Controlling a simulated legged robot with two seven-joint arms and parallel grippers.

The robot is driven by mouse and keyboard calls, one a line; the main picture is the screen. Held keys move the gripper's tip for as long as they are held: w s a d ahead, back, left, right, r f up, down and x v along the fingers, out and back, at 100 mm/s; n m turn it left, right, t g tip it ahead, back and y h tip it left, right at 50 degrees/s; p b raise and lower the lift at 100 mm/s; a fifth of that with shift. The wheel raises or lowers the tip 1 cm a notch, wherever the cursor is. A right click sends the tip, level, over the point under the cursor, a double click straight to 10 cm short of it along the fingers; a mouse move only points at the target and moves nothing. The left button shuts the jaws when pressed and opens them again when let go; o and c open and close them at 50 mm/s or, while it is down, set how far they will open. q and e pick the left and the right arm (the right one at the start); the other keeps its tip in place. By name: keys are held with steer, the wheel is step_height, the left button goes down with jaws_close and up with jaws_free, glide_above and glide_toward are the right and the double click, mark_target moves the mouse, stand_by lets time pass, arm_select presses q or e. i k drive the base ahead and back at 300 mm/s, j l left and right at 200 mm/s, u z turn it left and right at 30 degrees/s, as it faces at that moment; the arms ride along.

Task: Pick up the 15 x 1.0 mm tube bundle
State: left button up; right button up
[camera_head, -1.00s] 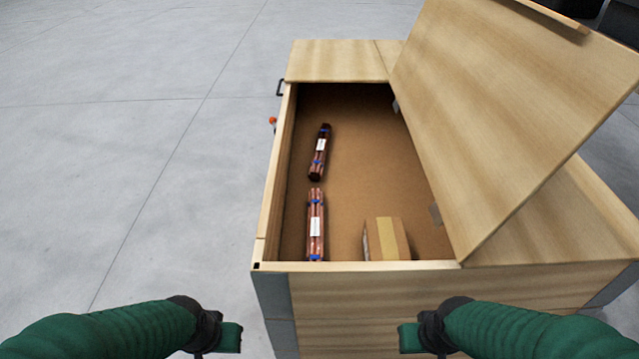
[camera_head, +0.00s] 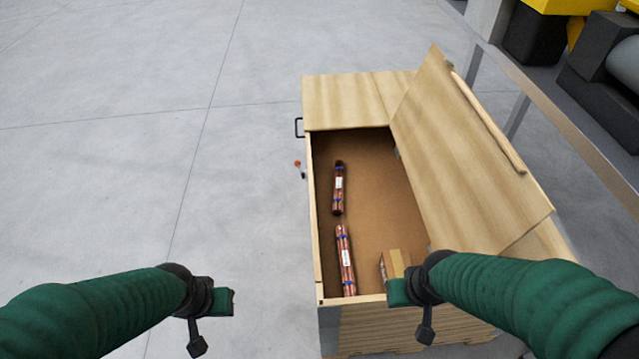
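Two copper tube bundles lie inside an open wooden crate (camera_head: 314,200). The far bundle (camera_head: 338,190) and the near bundle (camera_head: 346,262) each have blue bands and a white label. The label text is too small to read, so I cannot tell which is 15 x 1.0 mm. My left gripper (camera_head: 213,318) is over the floor, left of the crate, touching nothing visible. My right gripper (camera_head: 412,305) is at the crate's near edge in the picture, overlapping part of a cardboard box. Finger openings are not clear on either gripper.
The cardboard box (camera_head: 393,263) sits in the crate's near right corner. The hinged lid (camera_head: 470,160) stands tilted open on the right. A small red-tipped object (camera_head: 298,164) is by the crate's left side. The floor on the left is clear. Yellow and black equipment stands at the far right.

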mark_target(338, 186)
steer(key=i+j+z, duration=0.2)
steer(key=j, duration=0.95)
steer(key=j+z, duration=0.25)
steer(key=j, duration=0.85)
steer(key=i+j+z, duration=0.35)
steer(key=i+j, duration=0.55)
steer(key=i+l+z, duration=0.1)
steer(key=i, duration=0.3)
steer(key=i+l+z, duration=0.1)
steer(key=i, duration=0.3)
